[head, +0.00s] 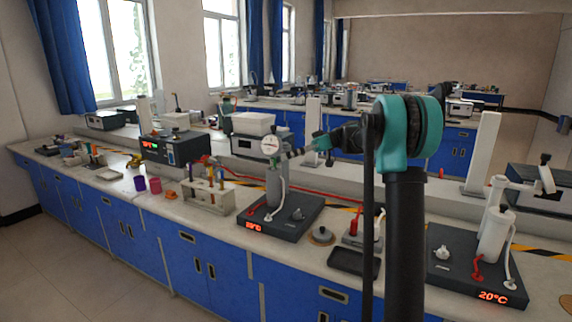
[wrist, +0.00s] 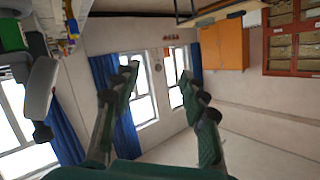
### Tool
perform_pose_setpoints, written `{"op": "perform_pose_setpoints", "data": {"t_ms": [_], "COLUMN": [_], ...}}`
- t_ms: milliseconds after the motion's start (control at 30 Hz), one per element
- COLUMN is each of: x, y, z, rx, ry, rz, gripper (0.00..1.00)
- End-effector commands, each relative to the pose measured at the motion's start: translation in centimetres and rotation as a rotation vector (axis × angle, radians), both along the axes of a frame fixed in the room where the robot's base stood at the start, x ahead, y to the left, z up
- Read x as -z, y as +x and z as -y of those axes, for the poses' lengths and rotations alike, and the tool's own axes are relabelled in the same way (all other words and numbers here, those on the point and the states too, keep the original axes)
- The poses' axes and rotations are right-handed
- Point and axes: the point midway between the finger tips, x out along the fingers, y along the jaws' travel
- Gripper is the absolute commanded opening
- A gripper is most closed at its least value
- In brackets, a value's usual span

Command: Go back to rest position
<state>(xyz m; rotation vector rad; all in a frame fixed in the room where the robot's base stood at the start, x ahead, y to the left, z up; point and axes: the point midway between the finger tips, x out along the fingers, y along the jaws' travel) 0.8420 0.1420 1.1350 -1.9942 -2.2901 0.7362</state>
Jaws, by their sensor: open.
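My gripper (wrist: 159,74) shows in the wrist view with its two dark green fingers spread apart and nothing between them. In the head view my gripper (head: 312,146) is small and partly lost against the background. It is raised above the bench, just right of a round white gauge in the picture; I cannot tell the distance between them. My arm reaches left from a teal joint on a dark upright link.
The long bench (head: 150,206) holds a hotplate with a grey vessel (head: 274,186), a tube rack (head: 208,196), a black tray (head: 353,263) and a second hotplate (head: 460,270) at right. Open floor (head: 90,275) lies at left front. The wrist view shows windows and an orange cabinet (wrist: 222,47).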

Motion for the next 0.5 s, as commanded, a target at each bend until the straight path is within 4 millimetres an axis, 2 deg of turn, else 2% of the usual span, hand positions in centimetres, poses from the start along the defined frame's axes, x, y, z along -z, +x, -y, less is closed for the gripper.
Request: {"op": "perform_pose_setpoints", "data": {"t_ms": [133, 267, 500], "x": [3.7, 8.0, 16.1], "y": [-4.0, -8.3, -16.7], "z": [0.2, 1.3, 5.2], "rx": [0.114, 0.259, 0.576], "ry": [-0.174, -0.354, -0.635], "rz": [-0.118, -0.231, -0.374], "gripper": [0.43, 0.43, 0.43]}}
